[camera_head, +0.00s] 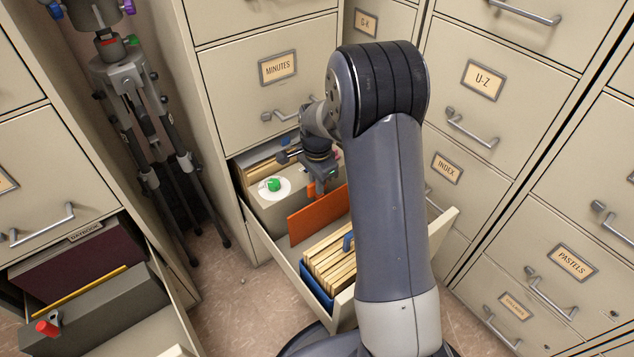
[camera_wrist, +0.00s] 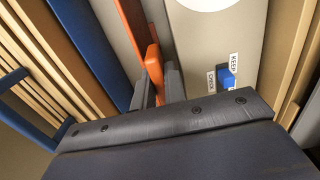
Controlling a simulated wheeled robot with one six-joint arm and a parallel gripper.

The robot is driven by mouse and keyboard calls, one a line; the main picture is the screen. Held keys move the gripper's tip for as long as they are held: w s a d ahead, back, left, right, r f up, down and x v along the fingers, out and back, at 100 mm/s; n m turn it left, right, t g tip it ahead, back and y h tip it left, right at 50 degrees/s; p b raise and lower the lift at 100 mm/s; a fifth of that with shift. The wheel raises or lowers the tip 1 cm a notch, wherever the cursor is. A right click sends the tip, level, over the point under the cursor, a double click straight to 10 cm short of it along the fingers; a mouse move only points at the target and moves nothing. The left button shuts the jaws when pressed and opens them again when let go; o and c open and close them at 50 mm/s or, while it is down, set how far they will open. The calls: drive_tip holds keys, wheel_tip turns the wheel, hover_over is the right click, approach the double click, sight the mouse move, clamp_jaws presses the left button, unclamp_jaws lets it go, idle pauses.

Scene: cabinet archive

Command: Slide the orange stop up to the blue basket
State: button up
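The orange stop (camera_head: 310,218) is an upright plate across the open drawer; it also shows in the wrist view (camera_wrist: 131,22). The blue basket (camera_head: 316,291) stands nearer the drawer front, full of tan folders; its blue wall shows in the wrist view (camera_wrist: 88,48). A strip of bare drawer floor separates stop and basket. My gripper (camera_head: 319,186) is at the stop's upper edge. In the wrist view its fingers (camera_wrist: 155,88) are on both sides of the stop's orange tab, with no clear gap, so it looks shut on it. My arm hides part of the basket.
Behind the stop is a grey box (camera_head: 293,213) with a white disc and green knob (camera_head: 273,184). A small blue slider (camera_wrist: 226,78) sits by KEEP and CHECK labels. Another open drawer (camera_head: 95,315) is at left, near a tripod (camera_head: 130,85). Closed cabinets stand at right.

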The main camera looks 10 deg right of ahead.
clamp_jaws()
drive_tip(key=s+d+p, duration=0.1)
drive_tip(key=s+d, duration=0.1)
drive_tip(key=s, duration=0.4)
drive_tip(key=shift+s+d, duration=0.15)
drive_tip(key=shift+d, duration=0.1)
drive_tip(key=shift+o, duration=2.1)
unclamp_jaws()
drive_tip(key=shift+r, duration=0.1)
wheel_tip(320, 180, up, 11)
drive_tip(key=p, duration=0.4)
drive_tip(key=shift+f, duration=0.2)
